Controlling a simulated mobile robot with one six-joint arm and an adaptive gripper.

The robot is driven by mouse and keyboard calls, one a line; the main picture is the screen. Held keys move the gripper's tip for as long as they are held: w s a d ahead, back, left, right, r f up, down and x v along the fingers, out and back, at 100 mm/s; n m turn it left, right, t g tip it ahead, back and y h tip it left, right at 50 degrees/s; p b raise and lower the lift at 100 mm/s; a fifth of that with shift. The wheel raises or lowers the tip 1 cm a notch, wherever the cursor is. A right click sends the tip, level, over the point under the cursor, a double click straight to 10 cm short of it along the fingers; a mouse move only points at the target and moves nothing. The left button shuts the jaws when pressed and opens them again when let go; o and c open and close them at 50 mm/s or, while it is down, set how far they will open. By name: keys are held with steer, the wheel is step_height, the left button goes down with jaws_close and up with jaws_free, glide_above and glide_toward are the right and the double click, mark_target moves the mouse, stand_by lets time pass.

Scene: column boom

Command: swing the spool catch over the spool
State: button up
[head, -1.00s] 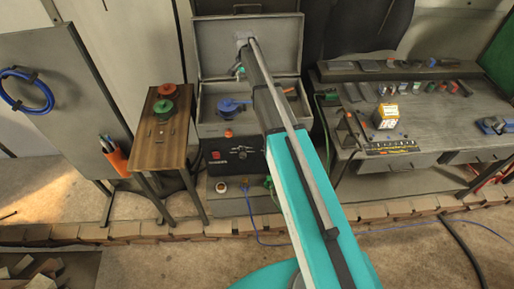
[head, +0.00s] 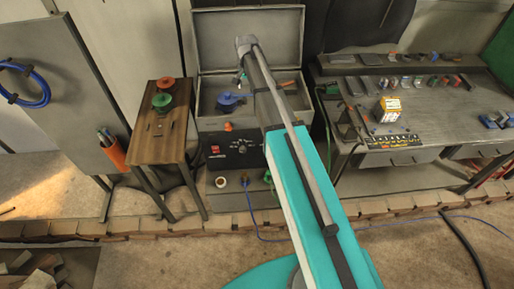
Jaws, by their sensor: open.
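A grey machine box (head: 208,125) stands open, its lid (head: 247,40) raised at the back. Inside it is a blue round part (head: 229,101), which looks like the spool; I cannot make out the spool catch apart from it with certainty.
A wooden stand (head: 157,140) at the left holds a green spool (head: 163,103) and a red spool (head: 164,84). A workbench (head: 450,105) with a yellow box (head: 388,109) stands at the right. A low brick edge (head: 130,228) runs along the floor in front.

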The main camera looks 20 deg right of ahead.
steer(key=s+f+n+b, duration=0.2)
steer(key=s+f+b, duration=0.4)
steer(key=s, duration=0.4)
steer(key=s+a+f+n+b, duration=0.1)
steer(key=s+f+n+b, duration=0.2)
steer(key=s+f+b, duration=0.3)
steer(key=s, duration=0.4)
steer(key=shift+a+f, duration=0.2)
steer(key=shift+f, duration=0.1)
steer(key=s+n, duration=0.2)
steer(key=s, duration=0.5)
steer(key=shift+s+a, duration=0.2)
steer(key=shift+s, duration=0.1)
stand_by(0.8)
